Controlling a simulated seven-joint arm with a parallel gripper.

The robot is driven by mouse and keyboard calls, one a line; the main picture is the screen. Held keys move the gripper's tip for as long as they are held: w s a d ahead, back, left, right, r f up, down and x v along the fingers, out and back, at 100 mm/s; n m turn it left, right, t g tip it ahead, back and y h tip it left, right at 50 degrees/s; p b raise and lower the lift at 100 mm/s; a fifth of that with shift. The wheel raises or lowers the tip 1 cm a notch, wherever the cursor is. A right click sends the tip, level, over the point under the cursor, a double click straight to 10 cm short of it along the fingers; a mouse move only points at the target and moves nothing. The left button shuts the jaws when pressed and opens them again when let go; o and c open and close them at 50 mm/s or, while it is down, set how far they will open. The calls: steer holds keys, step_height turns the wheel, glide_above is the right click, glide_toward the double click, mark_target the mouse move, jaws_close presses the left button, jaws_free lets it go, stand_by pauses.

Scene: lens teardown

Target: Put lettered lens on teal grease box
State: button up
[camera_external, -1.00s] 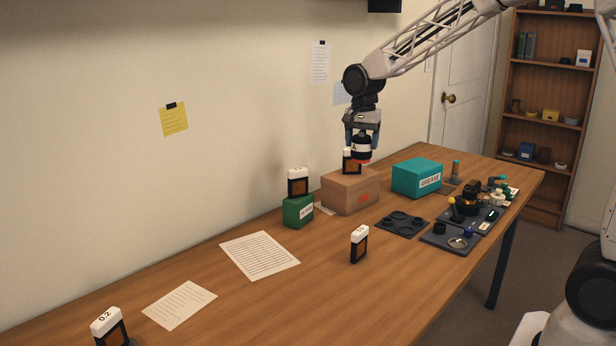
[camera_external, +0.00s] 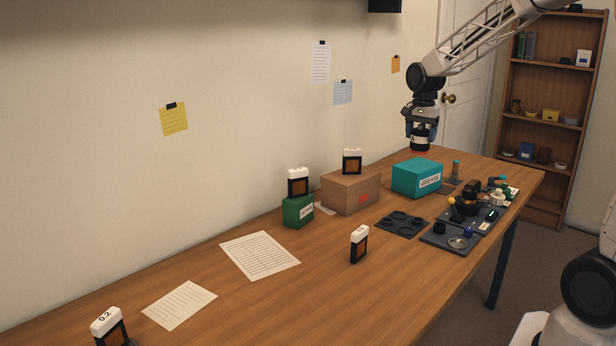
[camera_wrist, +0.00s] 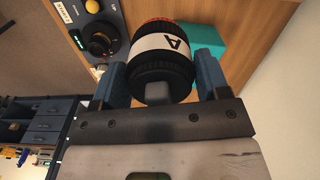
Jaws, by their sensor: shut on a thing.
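My gripper (camera_external: 420,137) is shut on the lettered lens (camera_external: 419,143), a black cylinder with a white band and a red rim. In the wrist view the lens (camera_wrist: 160,52) sits between my fingers, with the letter A on its white band. The teal grease box (camera_external: 416,178) stands on the table with a white GREASE label on its front. In the external view my gripper and the lens are in the air above the box, with a gap between them. Part of the teal box (camera_wrist: 207,38) shows behind the lens in the wrist view; the rest is hidden.
A cardboard box (camera_external: 345,194) with a black-and-white block (camera_external: 352,162) on top stands left of the teal box. A green box (camera_external: 298,213) bears a similar block. Dark trays with parts (camera_external: 472,213) lie right of the teal box. The front table has free room.

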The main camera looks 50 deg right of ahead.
steer(key=s+d+m, duration=0.1)
steer(key=s+d, duration=0.6)
steer(key=d, duration=0.1)
steer(key=f, duration=0.5)
steer(key=shift+w, duration=0.3)
glide_toward(418, 165)
steer(key=shift+d+r, duration=0.2)
stand_by(0.6)
steer(key=shift+f, duration=1.8)
steer(key=shift+f, duration=0.55)
